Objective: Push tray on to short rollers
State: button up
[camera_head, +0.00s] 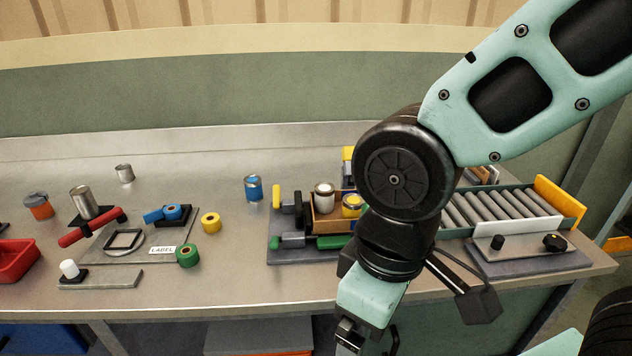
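A brown tray (324,226) stands left of my arm, with a white-lidded can (324,198) and a yellow container (352,205) in it. My arm hides its right part. The rollers (497,207) lie to the right of my arm, with a white side rail and a yellow end plate (558,202). Whether these are the short rollers I cannot tell. My gripper (366,345) hangs in front of the table's front edge, below and right of the tray. It is cut off by the bottom of the picture, and its fingers do not show clearly. It is apart from the tray.
The steel table (240,268) holds a blue can (253,188), yellow tape (210,222), green tape (188,255), a red-handled tool (92,228) and a red bin (18,260). A grey base with black knobs (528,254) sits before the rollers. The table's front strip is bare.

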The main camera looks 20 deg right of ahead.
aim_at(337, 215)
jog(key=i+j+z, duration=0.35)
jog(key=j+z, duration=0.15)
jog(key=i+j+z, duration=0.25)
jog(key=j, duration=0.2)
jog(key=j+z, duration=0.25)
jog(key=j, duration=0.1)
